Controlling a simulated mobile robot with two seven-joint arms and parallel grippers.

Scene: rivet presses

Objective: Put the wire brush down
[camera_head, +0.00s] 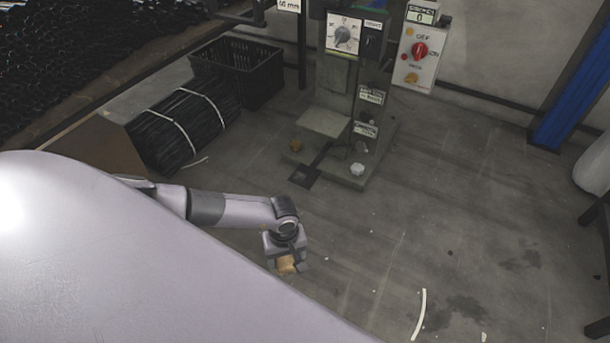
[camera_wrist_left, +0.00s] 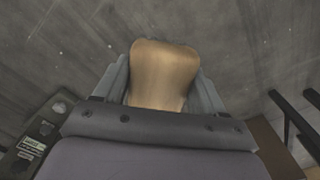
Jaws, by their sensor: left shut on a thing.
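My left gripper (camera_head: 286,266) is low over the concrete floor, in front of the rivet press. It is shut on a tan, wooden-looking piece (camera_head: 287,264), which I take to be the wire brush. In the left wrist view the tan piece (camera_wrist_left: 163,72) sits between the two fingers, with its rounded end showing. No bristles show in either view; the rest of the brush is hidden by the gripper. I cannot tell how far it is above the floor. My right gripper is in neither view.
A rivet press (camera_head: 345,120) with a foot pedal (camera_head: 304,177) stands behind the gripper. A control box (camera_head: 418,58) is on its right. A black crate (camera_head: 240,70) and a strapped bundle of black rods (camera_head: 182,125) are at left. The floor (camera_head: 450,220) at right is mostly clear.

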